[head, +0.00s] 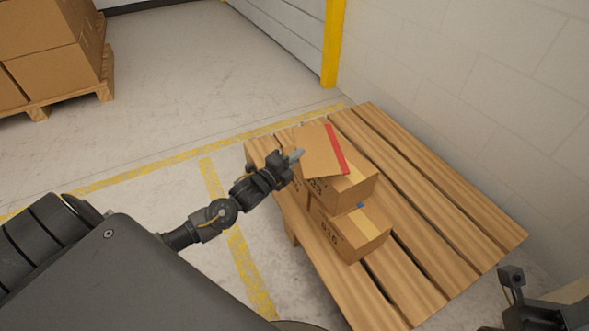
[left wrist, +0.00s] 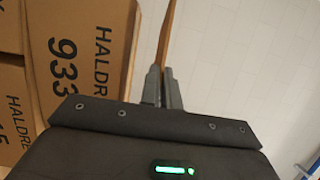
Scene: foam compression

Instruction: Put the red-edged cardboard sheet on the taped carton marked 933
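The cardboard sheet (head: 318,153) is tan with a red strip along its right edge. My left gripper (head: 295,157) is shut on its near-left edge. In the left wrist view the sheet (left wrist: 165,38) shows edge-on between the two fingertips (left wrist: 162,86). My right gripper (head: 513,283) is at the lower right, partly cut off.
The pallet's right side is bare. A yellow post (head: 333,45) and a block wall stand behind. More cartons (head: 50,55) sit on another pallet at upper left.

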